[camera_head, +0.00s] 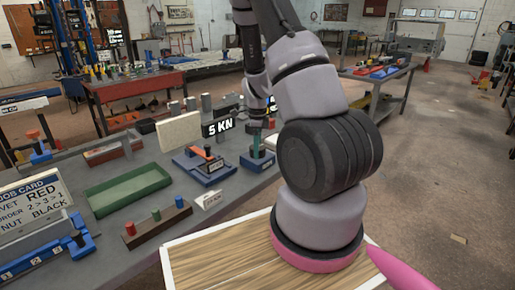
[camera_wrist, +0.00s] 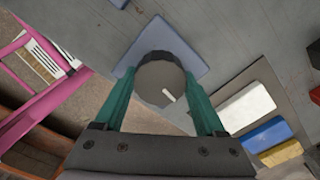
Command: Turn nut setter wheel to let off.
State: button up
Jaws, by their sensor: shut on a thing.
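The nut setter wheel (camera_wrist: 160,80) is a dark grey knob with a pale mark near its lower right edge in the wrist view. It sits on a square blue base (camera_wrist: 188,55), which also shows on the bench in the head view (camera_head: 257,163). My gripper (camera_wrist: 160,92) has its green fingers on either side of the wheel, shut on it. In the head view, my gripper (camera_head: 257,142) points down at the blue base, and the wheel is mostly hidden there.
A "5 KN" display (camera_head: 217,128) stands left of my gripper. A blue device with an orange lever (camera_head: 204,162), a green tray (camera_head: 127,190), a block with coloured pegs (camera_head: 156,222) and a job card (camera_head: 33,208) are on the grey bench. White, blue and yellow blocks (camera_wrist: 265,134) lie nearby.

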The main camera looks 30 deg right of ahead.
jog(key=n, duration=0.9)
jog(key=shift+n, duration=0.4)
jog(key=n, duration=0.5)
jog(key=shift+n, duration=2.4)
jog(key=o, duration=1.3)
jog(key=shift+r, duration=5.4)
jog(key=shift+r, duration=0.1)
